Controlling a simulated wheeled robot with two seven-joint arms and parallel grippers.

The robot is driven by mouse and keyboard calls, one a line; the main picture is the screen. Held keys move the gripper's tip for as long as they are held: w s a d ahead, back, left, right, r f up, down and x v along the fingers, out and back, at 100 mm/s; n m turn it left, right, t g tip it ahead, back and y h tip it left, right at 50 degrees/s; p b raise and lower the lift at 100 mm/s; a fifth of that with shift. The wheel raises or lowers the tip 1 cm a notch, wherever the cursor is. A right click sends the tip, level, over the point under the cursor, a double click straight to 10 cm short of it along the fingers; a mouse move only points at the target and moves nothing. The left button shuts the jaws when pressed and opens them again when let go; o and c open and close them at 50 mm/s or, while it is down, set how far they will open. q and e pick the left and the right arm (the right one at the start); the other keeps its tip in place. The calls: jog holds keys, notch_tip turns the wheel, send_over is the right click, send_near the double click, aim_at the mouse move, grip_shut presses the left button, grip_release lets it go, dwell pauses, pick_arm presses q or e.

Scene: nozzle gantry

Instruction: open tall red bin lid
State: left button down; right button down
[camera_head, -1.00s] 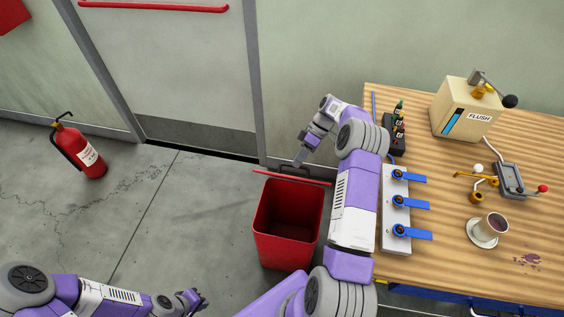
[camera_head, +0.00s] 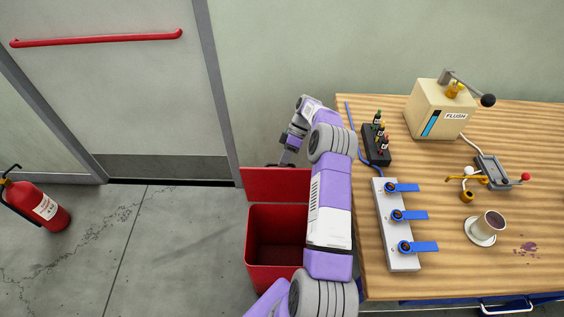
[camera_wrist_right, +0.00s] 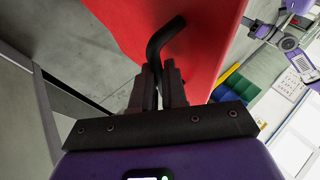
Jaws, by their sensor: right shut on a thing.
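The tall red bin (camera_head: 259,275) stands on the floor left of the workbench, with its dark inside showing. Its red lid (camera_head: 262,186) is swung up at the back edge and leans away from the opening, its inner face in view. My right gripper (camera_head: 285,161) is behind the lid at its far edge. In the right wrist view, the right gripper (camera_wrist_right: 159,72) is shut on the bent black lid handle (camera_wrist_right: 163,38), beside the red lid (camera_wrist_right: 200,50). My right arm covers the bin's right side. My left gripper is out of view.
The wooden workbench (camera_head: 450,270) is to the right, holding a blue-lever valve strip (camera_head: 387,215), a bottle rack (camera_head: 372,147), a flush box (camera_head: 440,108) and a cup (camera_head: 490,224). A fire extinguisher (camera_head: 42,208) stands at far left. Floor left of the bin is clear.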

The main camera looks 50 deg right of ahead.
jog(key=shift+s+f, duration=0.35)
jog(key=shift+f, duration=0.35)
jog(key=c, duration=1.2)
grip_release()
jog(key=shift+d+f, duration=0.1)
jog(key=shift+d, duration=0.05)
jog(key=shift+o, duration=0.2)
jog(key=shift+w, duration=0.1)
jog(key=p+v, duration=0.2)
jog(key=v, duration=0.6)
jog(key=shift+a, duration=0.25)
jog(key=shift+w, duration=0.15)
jog(key=shift+r, duration=0.25)
